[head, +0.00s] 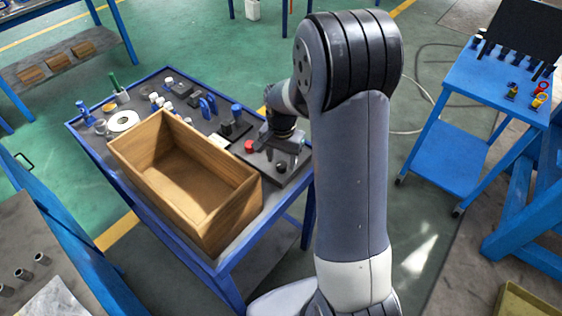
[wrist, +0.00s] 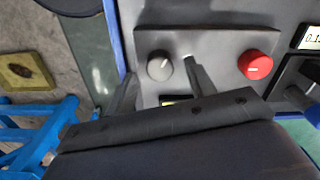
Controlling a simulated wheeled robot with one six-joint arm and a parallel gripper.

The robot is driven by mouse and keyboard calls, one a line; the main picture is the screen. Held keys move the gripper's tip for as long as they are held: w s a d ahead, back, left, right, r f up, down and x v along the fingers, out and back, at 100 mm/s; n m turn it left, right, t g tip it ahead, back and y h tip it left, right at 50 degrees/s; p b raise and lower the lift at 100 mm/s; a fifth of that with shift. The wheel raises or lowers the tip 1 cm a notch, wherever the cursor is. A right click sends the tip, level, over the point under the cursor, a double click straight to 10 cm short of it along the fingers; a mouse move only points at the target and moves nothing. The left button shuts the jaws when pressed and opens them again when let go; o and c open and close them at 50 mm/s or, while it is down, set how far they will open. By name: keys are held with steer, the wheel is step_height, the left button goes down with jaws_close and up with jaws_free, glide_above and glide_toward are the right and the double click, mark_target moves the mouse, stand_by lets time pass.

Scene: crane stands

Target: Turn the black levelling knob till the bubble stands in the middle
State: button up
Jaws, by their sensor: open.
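The black levelling knob (wrist: 160,66), dark grey in this light with a pale mark on top, sits on a grey plate (wrist: 222,45) in the wrist view. It also shows in the head view (head: 281,167). My gripper (wrist: 159,70) is open, with one finger on each side of the knob in the picture. I cannot tell whether the fingers touch it or how far down they reach. A small yellowish window (wrist: 177,99), perhaps the bubble level, shows partly behind my gripper's body. The bubble itself cannot be made out.
A red knob (wrist: 258,65) stands right of my right finger. A small display (wrist: 309,37) is at the right edge. In the head view, an open wooden box (head: 186,180) stands left of my gripper on the blue-framed bench (head: 87,146). Bottles and small tools stand behind it.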

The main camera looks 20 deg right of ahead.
mark_target(282, 164)
steer(key=shift+f, duration=1)
steer(key=c, duration=1)
steer(key=shift+o, duration=0.2)
steer(key=shift+n+b, duration=0.4)
steer(key=shift+n, duration=2.1)
steer(key=o, duration=1)
steer(key=shift+c, duration=0.2)
step_height(282, 164, up, 11)
